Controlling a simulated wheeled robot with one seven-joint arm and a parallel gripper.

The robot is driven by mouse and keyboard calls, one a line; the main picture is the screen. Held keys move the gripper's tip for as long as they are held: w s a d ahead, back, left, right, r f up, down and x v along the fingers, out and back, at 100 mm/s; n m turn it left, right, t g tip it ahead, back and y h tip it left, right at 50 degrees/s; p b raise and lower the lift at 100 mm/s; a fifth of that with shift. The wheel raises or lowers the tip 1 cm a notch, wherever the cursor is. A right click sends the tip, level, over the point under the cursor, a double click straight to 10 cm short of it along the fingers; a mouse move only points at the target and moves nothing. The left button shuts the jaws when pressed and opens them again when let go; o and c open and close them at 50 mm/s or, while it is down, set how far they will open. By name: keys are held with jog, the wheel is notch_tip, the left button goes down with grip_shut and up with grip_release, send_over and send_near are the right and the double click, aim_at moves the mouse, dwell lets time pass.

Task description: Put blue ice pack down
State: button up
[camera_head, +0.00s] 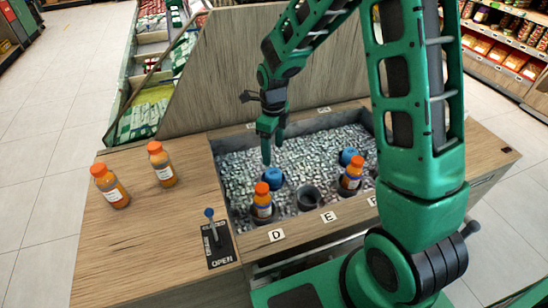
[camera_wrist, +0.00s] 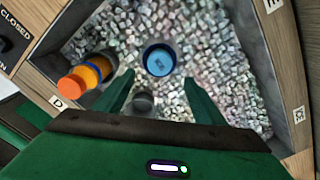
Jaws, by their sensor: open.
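A round blue ice pack (camera_head: 272,177) sits in the ice bin, in a dark round holder, behind the bottle near label D. In the wrist view the same blue ice pack (camera_wrist: 160,62) lies ahead of and between my fingertips. My gripper (camera_head: 272,153) hangs just above it, fingers pointing down, open with nothing between them. The open fingers also show in the wrist view (camera_wrist: 160,82). A second blue ice pack (camera_head: 348,156) sits farther right, behind another bottle. Whether my fingers touch the near ice pack cannot be told.
Orange-capped juice bottles stand in the bin near D (camera_head: 262,202) and near F (camera_head: 351,175). An empty dark holder (camera_head: 308,198) lies between them. Two bottles (camera_head: 161,165) stand on the left counter. A lever plate (camera_head: 219,243) is at front left. A wooden panel (camera_head: 240,65) rises behind.

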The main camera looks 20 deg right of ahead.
jog(key=s+d+r+n, duration=0.9)
jog(key=s+d+r, duration=0.2)
jog(key=d+r, duration=0.15)
jog(key=s+d+r+n, duration=0.2)
jog(key=s+n, duration=0.3)
jog(key=s, duration=0.5)
jog(key=s+d+r+n, duration=0.3)
jog(key=s+n, duration=0.3)
jog(key=s, duration=0.4)
jog(key=shift+s+d+n, duration=0.25)
jog(key=shift+d+n, duration=0.05)
jog(key=shift+d, duration=0.05)
jog(key=shift+w+f, duration=0.3)
jog(key=shift+w, duration=0.35)
